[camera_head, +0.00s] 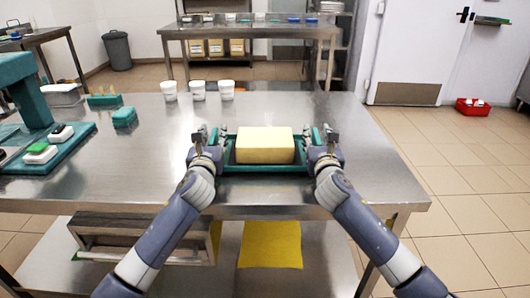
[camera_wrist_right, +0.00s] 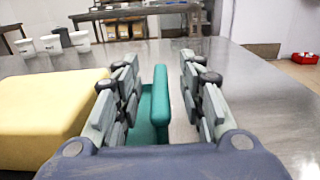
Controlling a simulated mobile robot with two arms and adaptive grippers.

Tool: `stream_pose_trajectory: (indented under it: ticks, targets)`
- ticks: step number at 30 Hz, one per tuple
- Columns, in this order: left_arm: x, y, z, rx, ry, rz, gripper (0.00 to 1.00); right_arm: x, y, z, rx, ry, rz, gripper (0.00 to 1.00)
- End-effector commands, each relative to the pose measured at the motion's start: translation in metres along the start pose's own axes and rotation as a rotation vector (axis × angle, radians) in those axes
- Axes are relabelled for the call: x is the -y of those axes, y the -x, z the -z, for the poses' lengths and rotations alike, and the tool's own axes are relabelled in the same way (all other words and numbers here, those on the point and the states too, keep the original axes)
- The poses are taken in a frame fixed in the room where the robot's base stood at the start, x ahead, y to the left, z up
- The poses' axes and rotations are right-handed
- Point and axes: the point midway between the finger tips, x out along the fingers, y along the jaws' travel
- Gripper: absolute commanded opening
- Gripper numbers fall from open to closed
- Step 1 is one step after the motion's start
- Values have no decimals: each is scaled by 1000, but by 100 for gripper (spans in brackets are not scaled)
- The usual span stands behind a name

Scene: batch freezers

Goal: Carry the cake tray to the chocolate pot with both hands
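The cake tray (camera_head: 265,168) is teal and lies on the steel table near its front edge, with a pale yellow block of cake (camera_head: 265,146) in it. The cake also shows at the left of the right wrist view (camera_wrist_right: 45,118). My left gripper (camera_head: 206,137) is at the tray's left end, with its fingers apart. My right gripper (camera_head: 322,138) is at the right end. In the right wrist view its open fingers stand on either side of the tray's upright teal end (camera_wrist_right: 160,100), with a gap to the right finger. I cannot identify a chocolate pot.
Several white cups (camera_head: 198,91) stand behind the tray. A teal machine (camera_head: 30,100) and small teal holders (camera_head: 124,117) are at the left. The steel table (camera_head: 370,150) is bare right of the tray. A red crate (camera_head: 472,108) sits on the floor at the right.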

Motion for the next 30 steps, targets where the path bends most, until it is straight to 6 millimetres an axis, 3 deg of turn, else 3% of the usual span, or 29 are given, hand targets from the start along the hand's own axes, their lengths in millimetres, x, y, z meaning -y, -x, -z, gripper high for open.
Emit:
stream_pose_trajectory:
  ticks: [10, 15, 30]
  targets:
    - [0, -2, 0, 0, 0, 0, 37, 0, -2, 0, 0, 0, 1, 37]
    - [0, -2, 0, 0, -1, 0, 0, 0, -2, 0, 0, 0, 1, 0]
    - [0, -2, -5, 5, 0, 1, 0, 0, -2, -4, 5, 0, 0, 0]
